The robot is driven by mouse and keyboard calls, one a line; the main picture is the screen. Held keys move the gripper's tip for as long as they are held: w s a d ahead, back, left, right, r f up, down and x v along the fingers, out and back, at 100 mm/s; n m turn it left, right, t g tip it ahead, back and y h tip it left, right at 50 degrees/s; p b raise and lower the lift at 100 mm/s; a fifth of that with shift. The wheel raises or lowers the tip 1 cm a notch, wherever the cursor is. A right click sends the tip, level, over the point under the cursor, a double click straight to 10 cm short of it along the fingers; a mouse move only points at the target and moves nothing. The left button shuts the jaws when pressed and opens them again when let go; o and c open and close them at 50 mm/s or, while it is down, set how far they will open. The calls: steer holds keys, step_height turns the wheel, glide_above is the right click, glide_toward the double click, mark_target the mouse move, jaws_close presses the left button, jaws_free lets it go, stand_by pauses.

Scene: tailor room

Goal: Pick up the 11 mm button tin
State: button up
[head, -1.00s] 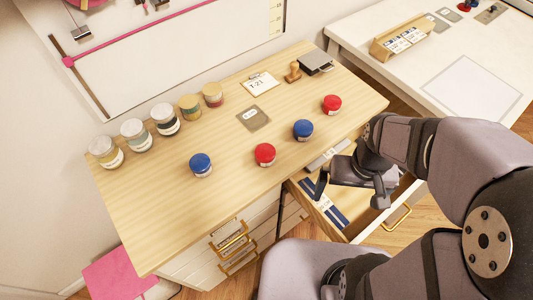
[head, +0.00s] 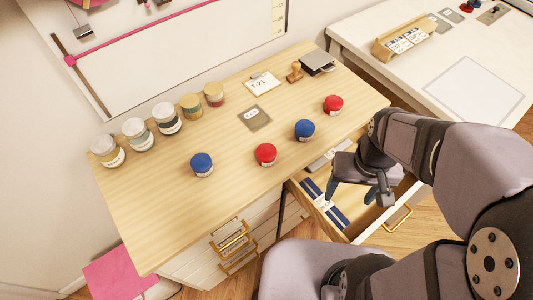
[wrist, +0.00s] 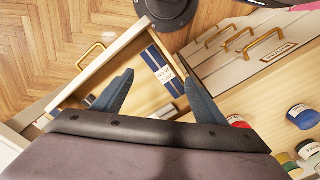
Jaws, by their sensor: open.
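Several small tins with red or blue lids stand apart on the wooden tabletop: a left blue tin (head: 202,164), a middle red tin (head: 265,154), a right blue tin (head: 304,130) and a far right red tin (head: 333,104). Their labels are too small to read in the head view, so I cannot tell which is 11 mm. My gripper (head: 350,192) is over the open drawer, right of the tins. In the wrist view my gripper (wrist: 158,92) has its two fingers wide apart with nothing between them, above the drawer's inside.
The open drawer (wrist: 91,78) holds a blue-striped item (wrist: 163,68) with a white label. Several jars (head: 166,118) line the table's back left. A grey plate (head: 255,117), clipboard (head: 261,83), stamp (head: 294,72) and dark box (head: 317,62) lie behind the tins. The front left tabletop is clear.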

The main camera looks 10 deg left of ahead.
step_height(320, 180, up, 4)
steer(key=n+t+h+p, duration=0.2)
steer(key=n+t+h, duration=0.75)
steer(key=n, duration=1.85)
glide_above(267, 151)
steer(key=s+a, duration=0.2)
steer(key=s, duration=0.1)
steer(key=shift+t+y, duration=0.25)
steer(key=shift+t, duration=0.1)
step_height(267, 151, down, 7)
steer(key=shift+f, duration=0.3)
steer(key=shift+w+p+x, duration=0.2)
steer(key=shift+p+x, duration=1.25)
steer(key=shift+x, duration=1.55)
steer(key=shift+w+d+f, duration=0.2)
steer(key=shift+w+f, duration=0.05)
steer(key=shift+w, duration=0.25)
